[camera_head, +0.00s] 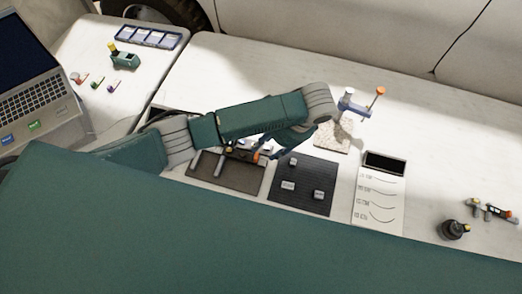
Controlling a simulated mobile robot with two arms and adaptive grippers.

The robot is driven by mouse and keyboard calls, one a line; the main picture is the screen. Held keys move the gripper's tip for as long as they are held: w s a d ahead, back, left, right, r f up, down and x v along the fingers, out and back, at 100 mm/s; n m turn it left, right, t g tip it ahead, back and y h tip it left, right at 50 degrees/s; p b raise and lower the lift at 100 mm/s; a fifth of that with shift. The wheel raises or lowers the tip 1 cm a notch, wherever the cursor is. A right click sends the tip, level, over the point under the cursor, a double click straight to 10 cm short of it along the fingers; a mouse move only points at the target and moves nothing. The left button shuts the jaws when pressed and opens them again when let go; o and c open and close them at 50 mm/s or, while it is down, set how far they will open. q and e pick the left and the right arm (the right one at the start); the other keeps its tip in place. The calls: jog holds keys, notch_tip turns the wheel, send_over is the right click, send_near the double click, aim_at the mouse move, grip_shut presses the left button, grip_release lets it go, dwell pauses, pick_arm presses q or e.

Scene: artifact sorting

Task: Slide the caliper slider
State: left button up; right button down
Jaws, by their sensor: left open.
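A small grey tool with orange and yellow parts (488,209) lies at the right edge of the table and looks like the caliper; its slider is too small to make out. My left arm reaches in from the left and folds back at its grey joint. My left gripper (259,154) is open, low under the arm and over the dark mats, far to the left of that tool. The arm hides part of it, and an orange tip shows. My right gripper does not show.
A blue-grey stand with an orange knob (354,106) rises by a speckled pad (333,141). A brown tray (245,180), a dark mat (312,208), a marked sheet (365,222) and a black jar (453,230) lie on the table. The back right is clear.

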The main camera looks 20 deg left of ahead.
pick_arm(q)
jog(key=shift+v, duration=1.75)
